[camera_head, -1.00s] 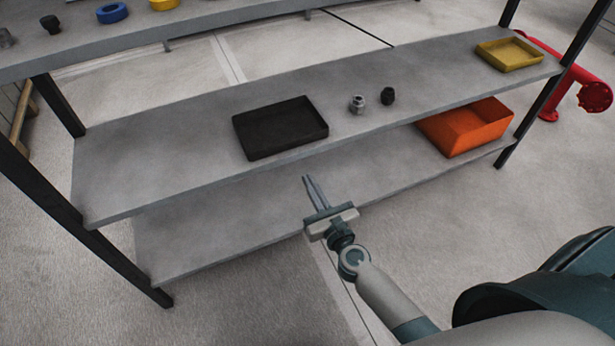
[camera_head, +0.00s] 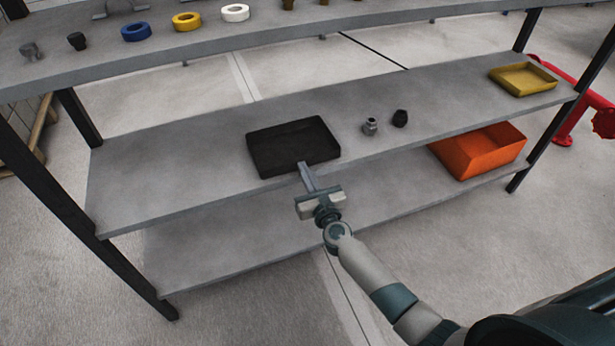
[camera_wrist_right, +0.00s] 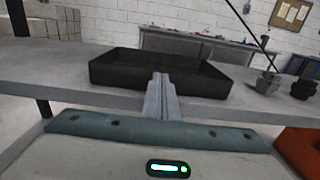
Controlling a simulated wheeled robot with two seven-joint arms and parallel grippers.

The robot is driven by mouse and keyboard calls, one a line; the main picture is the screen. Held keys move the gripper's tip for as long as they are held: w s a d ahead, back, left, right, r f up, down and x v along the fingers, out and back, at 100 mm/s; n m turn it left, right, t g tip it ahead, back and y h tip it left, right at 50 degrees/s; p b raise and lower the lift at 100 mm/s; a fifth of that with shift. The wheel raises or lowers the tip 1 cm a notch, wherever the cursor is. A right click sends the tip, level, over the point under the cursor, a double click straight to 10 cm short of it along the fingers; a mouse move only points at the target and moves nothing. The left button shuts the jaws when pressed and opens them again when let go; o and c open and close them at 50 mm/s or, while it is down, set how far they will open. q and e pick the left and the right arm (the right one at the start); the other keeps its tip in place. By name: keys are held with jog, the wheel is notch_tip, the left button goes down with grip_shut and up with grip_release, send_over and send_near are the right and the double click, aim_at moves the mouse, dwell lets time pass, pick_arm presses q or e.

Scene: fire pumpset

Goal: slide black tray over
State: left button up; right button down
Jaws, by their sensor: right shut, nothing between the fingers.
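The black tray (camera_head: 293,147) lies flat on the middle shelf (camera_head: 190,170), near its front edge and left of two small fittings. It also shows in the right wrist view (camera_wrist_right: 125,72), right in front of the fingers. My right gripper (camera_head: 303,166) is shut and empty, its fingertips at the tray's front side. In the right wrist view the fingertips (camera_wrist_right: 160,77) overlap the tray's front wall; I cannot tell if they touch it. My left gripper is in neither view.
A silver fitting (camera_head: 370,127) and a dark fitting (camera_head: 400,118) stand right of the tray. A yellow tray (camera_head: 523,79) sits at the shelf's right end. An orange bin (camera_head: 480,152) is on the lower shelf. The middle shelf's left part is clear.

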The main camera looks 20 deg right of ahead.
aim_at(293, 153)
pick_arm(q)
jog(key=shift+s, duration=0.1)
